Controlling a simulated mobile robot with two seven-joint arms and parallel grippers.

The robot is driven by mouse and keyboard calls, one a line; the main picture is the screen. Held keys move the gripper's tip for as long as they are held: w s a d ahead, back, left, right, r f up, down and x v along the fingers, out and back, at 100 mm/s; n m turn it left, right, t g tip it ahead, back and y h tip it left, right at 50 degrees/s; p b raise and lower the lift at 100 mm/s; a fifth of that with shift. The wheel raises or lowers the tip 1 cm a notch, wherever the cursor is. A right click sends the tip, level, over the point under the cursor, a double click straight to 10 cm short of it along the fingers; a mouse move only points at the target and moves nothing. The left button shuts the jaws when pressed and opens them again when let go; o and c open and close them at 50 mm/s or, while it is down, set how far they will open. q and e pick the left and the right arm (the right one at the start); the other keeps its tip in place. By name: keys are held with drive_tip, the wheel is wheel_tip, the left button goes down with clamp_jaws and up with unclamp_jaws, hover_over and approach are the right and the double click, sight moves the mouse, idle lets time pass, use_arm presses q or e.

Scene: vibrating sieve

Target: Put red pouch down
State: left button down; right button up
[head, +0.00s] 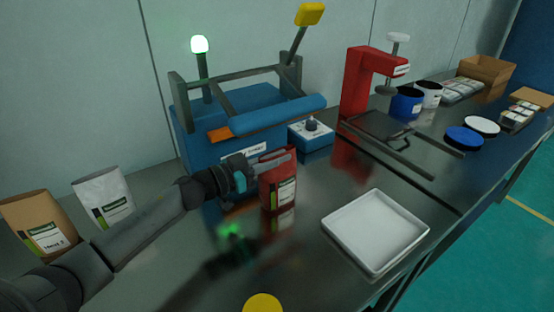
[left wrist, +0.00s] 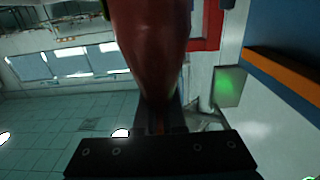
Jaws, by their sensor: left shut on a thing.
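The red pouch (head: 278,183) is upright at the middle of the dark shiny table, in front of the blue sieve machine, with a light label on its front. My left gripper (head: 268,168) comes in from the left and is shut on the upper part of the pouch. The pouch bottom is close to the tabletop; I cannot tell whether it touches. In the left wrist view the red pouch (left wrist: 153,40) fills the upper middle, and the fingers are largely hidden by it. My right gripper is not in view.
A white tray (head: 376,232) lies right of the pouch. The blue sieve machine (head: 245,125) and its control box (head: 311,134) stand behind. A white pouch (head: 103,197) and a brown pouch (head: 38,222) stand left. A red press (head: 360,85) is farther back. Bare table lies between pouch and tray.

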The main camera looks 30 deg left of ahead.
use_arm(q)
drive_tip(key=c, duration=1.3)
unclamp_jaws()
drive_tip(key=shift+o, duration=1.5)
